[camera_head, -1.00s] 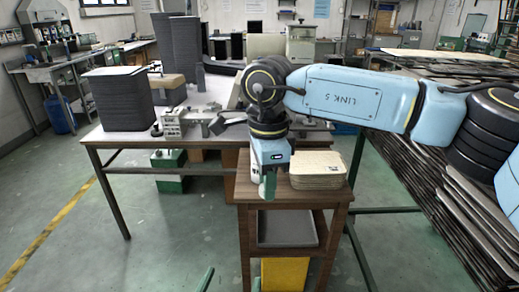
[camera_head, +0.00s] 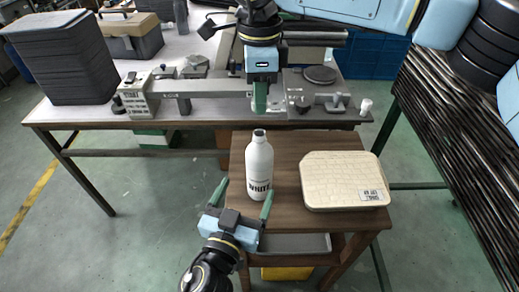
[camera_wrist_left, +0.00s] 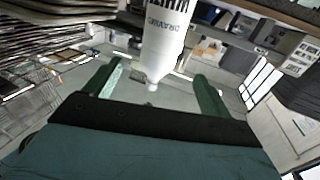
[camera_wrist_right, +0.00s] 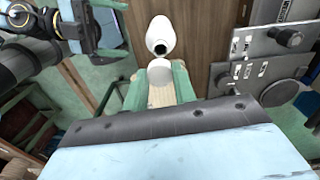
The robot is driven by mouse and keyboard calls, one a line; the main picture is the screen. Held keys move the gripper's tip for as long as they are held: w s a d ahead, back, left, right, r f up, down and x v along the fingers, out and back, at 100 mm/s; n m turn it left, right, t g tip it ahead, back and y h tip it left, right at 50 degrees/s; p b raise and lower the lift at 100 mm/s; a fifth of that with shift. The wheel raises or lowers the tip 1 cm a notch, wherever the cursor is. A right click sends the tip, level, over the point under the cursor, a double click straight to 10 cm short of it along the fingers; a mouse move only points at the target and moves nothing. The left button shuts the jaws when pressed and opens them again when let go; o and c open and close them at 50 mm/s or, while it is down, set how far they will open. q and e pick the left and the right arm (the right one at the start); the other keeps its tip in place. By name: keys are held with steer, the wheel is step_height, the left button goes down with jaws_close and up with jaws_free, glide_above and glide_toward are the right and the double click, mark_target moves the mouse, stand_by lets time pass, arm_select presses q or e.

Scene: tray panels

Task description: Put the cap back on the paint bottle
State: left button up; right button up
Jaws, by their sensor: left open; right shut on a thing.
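In the head view the cap is hidden by the fingers.
A cream, patterned board or box (camera_head: 343,180) with a label lies to the right of the bottle on the small wooden table (camera_head: 290,148). A longer workbench (camera_head: 200,108) with metal fixtures stands behind. A dark ribbed rack (camera_head: 450,130) is at the right.

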mark_target(262, 154)
steer(key=shift+w+r, duration=0.1)
steer(key=shift+w, duration=0.1)
arm_select(q)
steer(key=shift+r, duration=0.1)
arm_select(e)
steer(key=shift+s, duration=0.25)
arm_select(q)
steer(key=x, duration=1.2)
steer(key=shift+w, duration=0.1)
arm_select(e)
steer(key=shift+w, duration=0.1)
arm_select(q)
steer(key=c, duration=1.4)
steer(key=shift+c, duration=0.2)
arm_select(e)
steer(key=shift+f, duration=2.5)
